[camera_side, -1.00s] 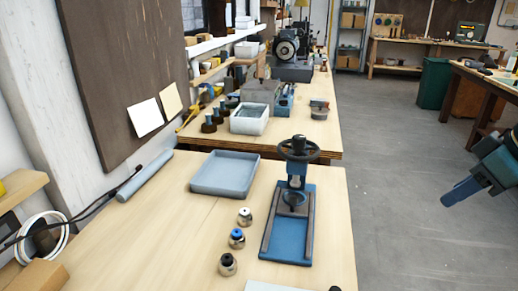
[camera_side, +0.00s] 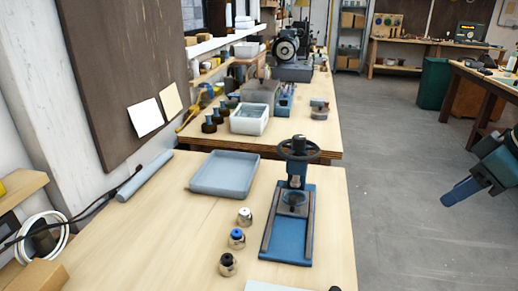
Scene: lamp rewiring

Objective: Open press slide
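A blue press (camera_side: 271,243) stands on the right part of the near wooden table. A slide with a dark round knob or cup (camera_side: 292,197) sits between the rails, close under the press column. My gripper (camera_side: 451,196) is at the right edge, over the grey floor and well apart from the press. Only its blue end shows, and its fingers cannot be told apart.
Three small fittings, with white (camera_side: 244,217), blue (camera_side: 237,238) and black (camera_side: 228,264) tops, stand in a row left of the press. A grey-blue tray (camera_side: 224,174) lies behind them. A grey cylinder (camera_side: 145,175) lies by the wall. The floor between press and gripper is clear.

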